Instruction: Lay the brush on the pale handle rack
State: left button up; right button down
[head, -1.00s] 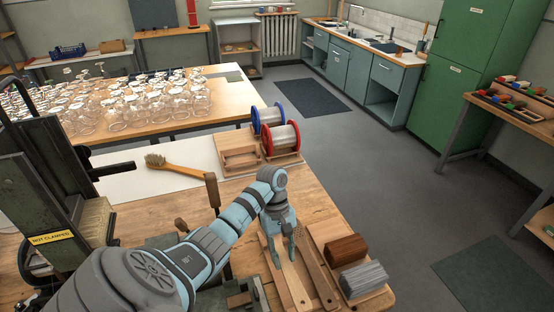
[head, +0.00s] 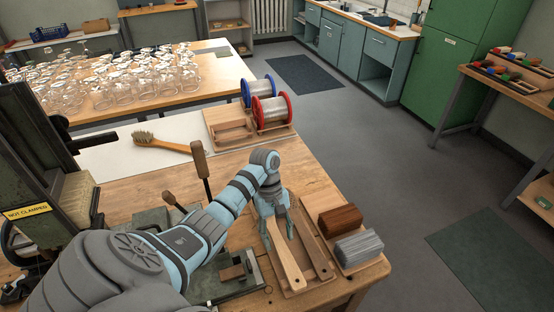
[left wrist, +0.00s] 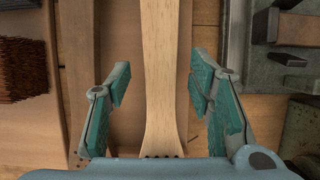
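The brush (head: 163,143), with a light wooden handle and pale bristles, lies on the white mat at the left in the head view. The rack (head: 310,292) is a shallow wooden tray near the table's front right corner, holding a pale handle (head: 284,257) and a darker one (head: 314,256). My left gripper (head: 279,230) is over the pale handle's far end. In the left wrist view the gripper (left wrist: 158,95) is open, its fingers either side of the pale handle (left wrist: 163,60) with gaps showing. The small dark holes at its end are partly hidden. My right gripper is out of view.
Brown (head: 340,218) and grey (head: 358,246) bristle bundles stand right of the rack. A metal fixture (head: 238,285) and an upright wooden-gripped lever (head: 199,160) stand left of it. Red-rimmed (head: 271,111) and blue-rimmed spools stand behind.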

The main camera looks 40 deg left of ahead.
aim_at(275, 231)
pick_arm(q)
jog(key=shift+r, duration=0.15)
jog(key=p+v, duration=0.1)
jog(key=v, duration=0.4)
jog(key=shift+a+r, duration=0.1)
jog(key=shift+r, duration=0.1)
jog(key=p+v, duration=0.5)
jog(key=v, duration=0.1)
jog(key=shift+r, duration=0.3)
jog(key=shift+w+a+f, duration=0.1)
jog(key=shift+f, duration=0.05)
